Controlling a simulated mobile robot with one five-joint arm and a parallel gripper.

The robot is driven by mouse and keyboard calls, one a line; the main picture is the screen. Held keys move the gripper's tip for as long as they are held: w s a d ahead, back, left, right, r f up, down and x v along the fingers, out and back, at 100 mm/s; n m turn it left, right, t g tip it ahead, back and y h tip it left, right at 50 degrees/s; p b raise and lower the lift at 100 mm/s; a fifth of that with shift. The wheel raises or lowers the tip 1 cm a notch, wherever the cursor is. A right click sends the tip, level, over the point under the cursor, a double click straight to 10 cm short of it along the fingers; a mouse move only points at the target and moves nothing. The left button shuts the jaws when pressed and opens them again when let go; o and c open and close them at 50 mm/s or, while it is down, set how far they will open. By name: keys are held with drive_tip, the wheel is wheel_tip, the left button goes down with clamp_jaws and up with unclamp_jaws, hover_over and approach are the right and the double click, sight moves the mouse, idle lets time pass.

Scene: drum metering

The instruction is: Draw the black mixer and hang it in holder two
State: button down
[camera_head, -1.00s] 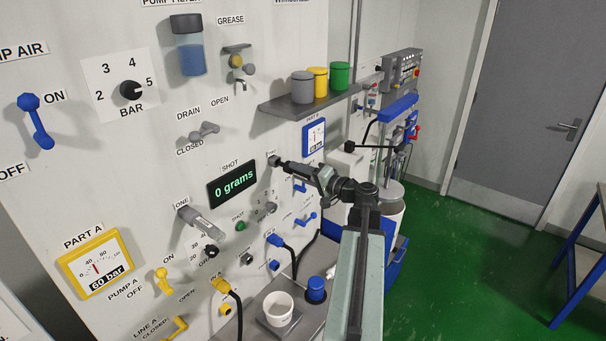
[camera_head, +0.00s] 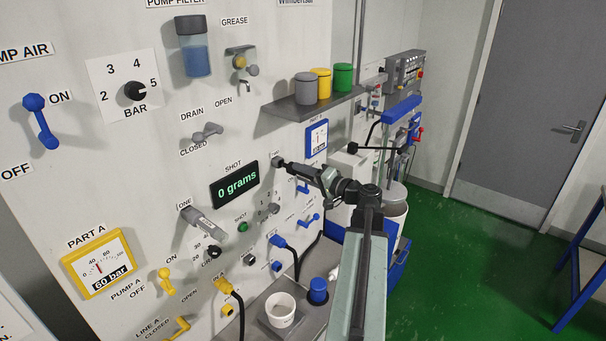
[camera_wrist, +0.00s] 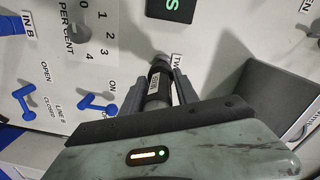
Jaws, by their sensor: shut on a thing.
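My gripper (camera_head: 318,176) is at the panel, to the right of the green shot display. In the wrist view my gripper (camera_wrist: 159,92) is shut around the black mixer (camera_wrist: 155,88), a dark tube with a pale barcode label. The mixer (camera_head: 299,169) points at the panel, and its far end meets a grey fitting, holder two (camera_head: 279,162). The word beside it in the wrist view is partly covered by a finger, with "TW" readable. I cannot tell whether the mixer is seated there. Holder one (camera_head: 189,213) carries a grey mixer (camera_head: 207,224).
A shelf (camera_head: 290,111) with grey, yellow and green pots juts out above my gripper. Blue valve handles (camera_head: 309,219) lie below it. A white cup (camera_head: 281,309) and a blue-capped item (camera_head: 318,290) stand on the bench.

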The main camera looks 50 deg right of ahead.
drive_tip(key=shift+w+a, duration=0.15)
drive_tip(key=shift+w, duration=1.7)
drive_tip(key=c, duration=0.8)
unclamp_jaws()
drive_tip(key=shift+c, duration=0.2)
drive_tip(key=s, duration=0.7)
drive_tip(key=shift+s+d+r, duration=0.15)
drive_tip(key=shift+s+d, duration=0.1)
drive_tip(key=shift+s, duration=0.05)
